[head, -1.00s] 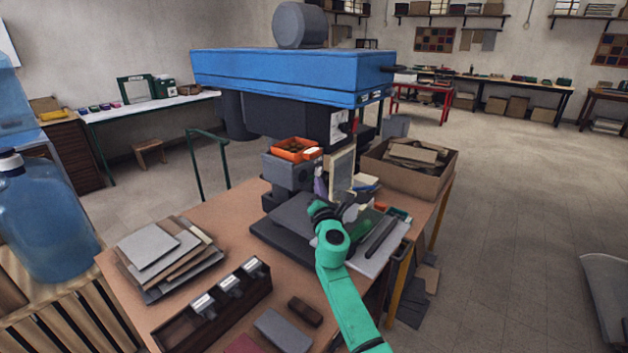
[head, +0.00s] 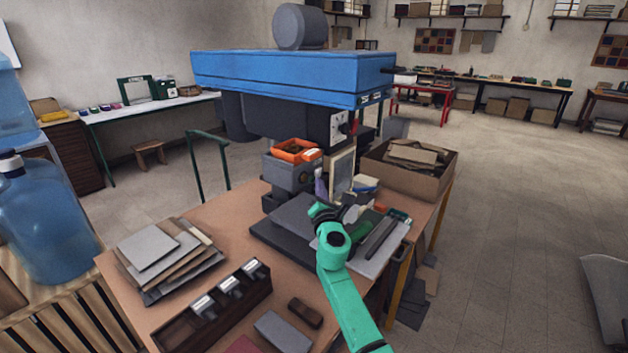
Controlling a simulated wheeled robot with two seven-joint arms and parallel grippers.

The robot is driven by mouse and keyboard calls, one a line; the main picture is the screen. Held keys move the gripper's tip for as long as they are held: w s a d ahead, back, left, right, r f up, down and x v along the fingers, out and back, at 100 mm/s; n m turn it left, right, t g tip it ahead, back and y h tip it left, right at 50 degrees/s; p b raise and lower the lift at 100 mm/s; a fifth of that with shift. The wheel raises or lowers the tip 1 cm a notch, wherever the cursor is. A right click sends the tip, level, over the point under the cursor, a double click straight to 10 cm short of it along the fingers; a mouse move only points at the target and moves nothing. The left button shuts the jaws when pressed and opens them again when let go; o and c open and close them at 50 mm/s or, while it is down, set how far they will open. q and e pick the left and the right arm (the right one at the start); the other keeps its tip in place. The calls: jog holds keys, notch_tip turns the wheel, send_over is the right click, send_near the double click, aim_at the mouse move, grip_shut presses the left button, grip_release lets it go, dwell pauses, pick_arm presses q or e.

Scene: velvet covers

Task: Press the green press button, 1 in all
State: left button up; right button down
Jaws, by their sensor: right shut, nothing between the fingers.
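The blue press (head: 285,75) stands over the back of the wooden table (head: 235,220). A light control panel (head: 338,127) with a small red part is on its dark side, under the blue head. I cannot make out a green button; it is hidden or too small to tell. My right gripper (head: 351,214), on the green arm from below, is over the dark plates (head: 288,228) at the press base. It is shut and empty, partly hidden by my wrist. I cannot tell whether it touches anything. My left gripper is not in view.
An orange bin (head: 294,151) sits on the grey press part. An open cardboard box (head: 410,167) stands at the table's back right. Stacked sheets (head: 170,257) and a dark sectioned tray (head: 215,308) lie at the left. Free floor is on the right.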

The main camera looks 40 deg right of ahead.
jog(key=shift+s+d, duration=0.15)
jog(key=shift+s, duration=0.4)
jog(key=s, duration=0.2)
jog(key=s+d+p, duration=0.1)
jog(key=s, duration=0.1)
jog(key=shift+s+d, duration=0.2)
jog(key=shift+s, duration=0.2)
dwell(0.5)
